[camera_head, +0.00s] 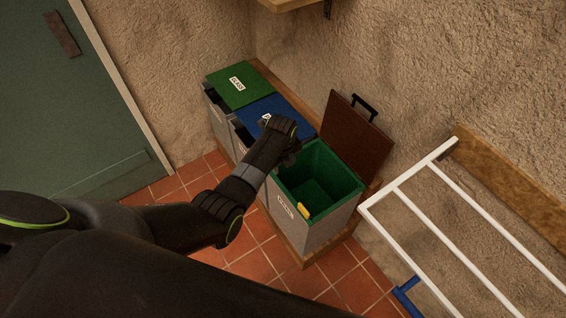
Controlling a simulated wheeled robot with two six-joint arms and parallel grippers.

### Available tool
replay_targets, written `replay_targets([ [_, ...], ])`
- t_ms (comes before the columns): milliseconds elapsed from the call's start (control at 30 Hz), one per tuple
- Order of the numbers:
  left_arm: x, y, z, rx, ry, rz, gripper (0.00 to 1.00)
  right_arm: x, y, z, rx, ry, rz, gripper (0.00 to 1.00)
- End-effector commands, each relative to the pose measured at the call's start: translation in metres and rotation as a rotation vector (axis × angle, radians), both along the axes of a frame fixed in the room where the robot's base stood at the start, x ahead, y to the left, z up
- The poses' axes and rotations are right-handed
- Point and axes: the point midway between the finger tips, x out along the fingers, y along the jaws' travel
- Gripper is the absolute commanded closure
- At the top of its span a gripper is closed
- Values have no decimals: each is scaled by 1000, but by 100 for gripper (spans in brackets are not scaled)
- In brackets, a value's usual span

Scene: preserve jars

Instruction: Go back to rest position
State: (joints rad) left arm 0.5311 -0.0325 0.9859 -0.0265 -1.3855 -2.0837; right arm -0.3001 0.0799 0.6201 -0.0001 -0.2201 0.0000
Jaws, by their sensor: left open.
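My left gripper (289,158) is at the end of my dark arm, which comes in from the left. It is over the row of bins, close to the left edge of the open bin. It is seen from above and its fingers are mostly hidden by the wrist; it is open and I see nothing held in it. My right gripper is not in view.
The open bin (327,229) has a green inside, a raised brown lid (343,137) and a small yellow thing (303,211) at its front inner wall. Beside it stand bins with shut blue (284,108) and green (233,93) lids. A white rack (420,222) is at right.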

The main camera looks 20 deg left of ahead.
Motion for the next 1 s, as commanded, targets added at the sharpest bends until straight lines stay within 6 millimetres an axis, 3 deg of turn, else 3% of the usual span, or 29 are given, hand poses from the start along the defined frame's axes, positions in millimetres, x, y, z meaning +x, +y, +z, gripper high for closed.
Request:
replay_targets([
  [433, 0, 0, -1, 0, 0, 2, 58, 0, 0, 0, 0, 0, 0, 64],
  [533, -6, 3, -12, -5, 2, 41, 58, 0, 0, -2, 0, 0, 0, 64],
  [667, -33, 16, -55, -22, 8, 209, 58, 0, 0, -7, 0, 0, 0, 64],
  [767, -67, 31, -103, -45, 8, 420, 58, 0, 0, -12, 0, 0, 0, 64],
  [1000, -172, 67, -207, -94, -6, 966, 58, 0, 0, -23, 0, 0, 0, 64],
])
